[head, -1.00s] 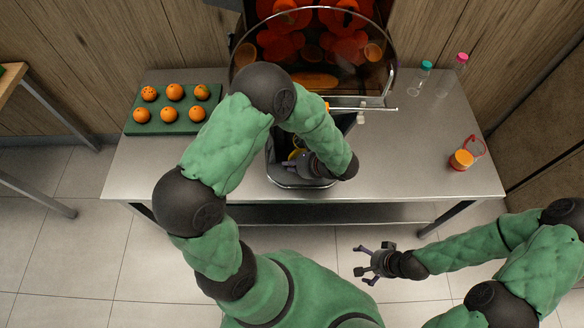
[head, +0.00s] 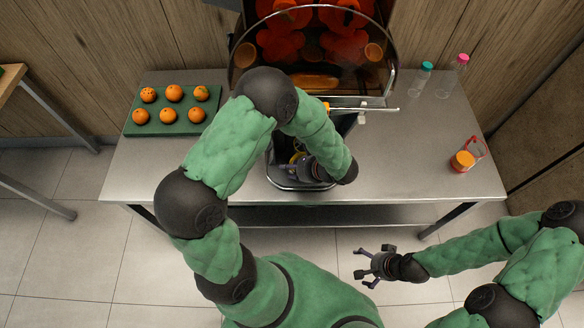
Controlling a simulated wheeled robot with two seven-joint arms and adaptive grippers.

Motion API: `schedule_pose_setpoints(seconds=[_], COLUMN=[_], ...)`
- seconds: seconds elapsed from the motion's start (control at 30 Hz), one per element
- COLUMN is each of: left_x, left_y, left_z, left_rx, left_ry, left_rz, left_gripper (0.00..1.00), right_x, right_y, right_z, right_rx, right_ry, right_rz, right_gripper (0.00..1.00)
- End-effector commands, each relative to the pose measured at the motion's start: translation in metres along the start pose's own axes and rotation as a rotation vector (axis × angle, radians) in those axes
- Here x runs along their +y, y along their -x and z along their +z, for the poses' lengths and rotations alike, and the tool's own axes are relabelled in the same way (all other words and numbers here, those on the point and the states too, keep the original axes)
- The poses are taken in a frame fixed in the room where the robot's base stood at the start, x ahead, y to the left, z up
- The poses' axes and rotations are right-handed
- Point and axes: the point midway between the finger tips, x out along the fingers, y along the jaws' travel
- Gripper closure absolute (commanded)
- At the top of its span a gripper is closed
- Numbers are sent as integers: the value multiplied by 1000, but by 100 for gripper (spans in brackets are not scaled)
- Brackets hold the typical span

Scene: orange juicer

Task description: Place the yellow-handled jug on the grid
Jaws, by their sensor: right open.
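My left gripper (head: 291,170) reaches down into the front of the juicer, over its drip tray (head: 299,186). A small yellow part (head: 297,157), possibly the jug's handle, shows right beside the fingers. The rest of that jug and most of the grid are hidden by my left arm and gripper. I cannot tell whether the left fingers are closed on the yellow part. My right gripper (head: 366,266) is open and empty, in front of the table and above the floor.
The juicer (head: 315,40) has a clear curved cover and stands at the back of the steel table (head: 405,165). Oranges lie on a green tray (head: 187,128) at left. A red-handled container (head: 463,160) and two capped bottles (head: 421,78) stand at right.

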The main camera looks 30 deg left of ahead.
Motion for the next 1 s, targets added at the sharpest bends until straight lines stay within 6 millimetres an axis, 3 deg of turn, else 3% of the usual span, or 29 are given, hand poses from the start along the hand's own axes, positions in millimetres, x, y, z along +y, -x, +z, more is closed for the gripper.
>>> schedule_pose_setpoints(seconds=[0.6,0.8,1.0], left_x=[-1,0,0], left_y=[106,120,121], left_z=[2,1,1], left_rx=[-1,0,0], left_ry=[-1,-1,0], left_rz=[-4,-1,1], left_gripper=[60,60,60], right_x=[-14,-15,-15], right_y=[38,41,41], right_z=[1,2,2], right_rx=[0,0,0], right_ry=[0,0,0], right_rz=[0,0,0], right_gripper=[0,0,0])
